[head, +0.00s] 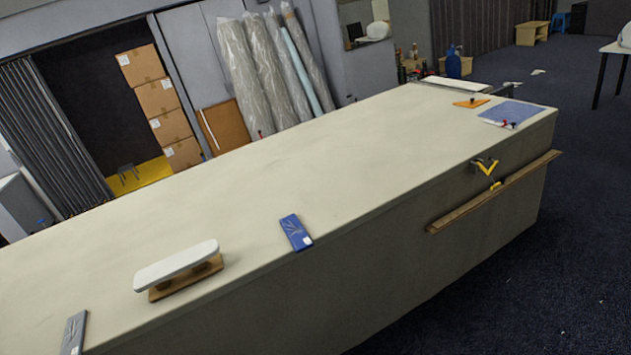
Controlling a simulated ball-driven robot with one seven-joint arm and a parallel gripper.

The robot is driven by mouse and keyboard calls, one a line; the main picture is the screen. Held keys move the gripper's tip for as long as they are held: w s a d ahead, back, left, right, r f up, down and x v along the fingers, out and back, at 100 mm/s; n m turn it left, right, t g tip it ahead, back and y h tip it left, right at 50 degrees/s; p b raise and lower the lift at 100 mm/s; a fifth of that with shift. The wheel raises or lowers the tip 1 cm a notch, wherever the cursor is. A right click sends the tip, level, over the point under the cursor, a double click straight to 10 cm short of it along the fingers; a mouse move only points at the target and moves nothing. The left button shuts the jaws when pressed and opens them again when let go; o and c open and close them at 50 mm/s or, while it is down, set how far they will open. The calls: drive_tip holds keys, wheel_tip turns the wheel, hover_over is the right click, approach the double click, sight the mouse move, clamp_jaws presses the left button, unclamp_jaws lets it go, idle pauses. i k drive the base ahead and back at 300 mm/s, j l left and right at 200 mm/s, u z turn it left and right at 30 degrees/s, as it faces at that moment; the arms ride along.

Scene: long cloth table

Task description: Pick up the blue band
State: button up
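The blue band (296,232) is a flat, dark blue packet with a white label at its lower end. It lies on the cloth table (330,150) close to the long edge nearest me, left of the picture's middle. Its surface shows pale markings, and nothing covers it. My gripper does not show in the head view, so I cannot see its fingers or whether it holds anything.
A white-topped sleeve board (177,265) on a wooden base stands left of the band. A dark grey flat item (74,333) lies at the lower left. A wooden rail (495,193) runs along the table's side. The tabletop beyond the band is clear.

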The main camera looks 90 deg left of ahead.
sight(298, 238)
drive_tip(key=u, duration=2.55)
drive_tip(key=i+l+u, duration=0.5)
drive_tip(key=i+l, duration=0.35)
drive_tip(key=i, duration=0.3)
drive_tip(key=i+l+u, duration=0.45)
drive_tip(key=i+l, duration=0.5)
drive_tip(key=l, duration=0.25)
